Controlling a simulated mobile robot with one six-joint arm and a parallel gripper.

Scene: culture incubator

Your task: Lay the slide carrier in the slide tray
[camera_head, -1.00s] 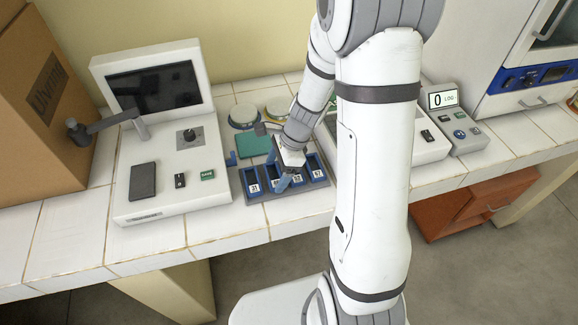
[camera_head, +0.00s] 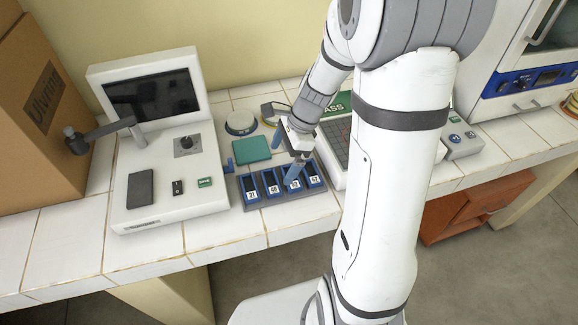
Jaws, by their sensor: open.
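A dark grey tray (camera_head: 285,203) on the white tiled bench holds a row of several blue, open-topped, numbered compartments or carriers (camera_head: 249,188). I cannot tell which of these is the slide carrier, or whether this is the slide tray. My gripper (camera_head: 285,160) points down over the right half of this row, its blue fingers apart. One finger is at the back edge and the other is in front, over the third box from the left. I see nothing held between them. The gripper and wrist hide part of the row and the bench behind it.
A green square pad (camera_head: 251,149) and a round-topped device (camera_head: 240,122) lie behind the tray. A keypad device (camera_head: 338,140) stands right, partly hidden by my arm.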

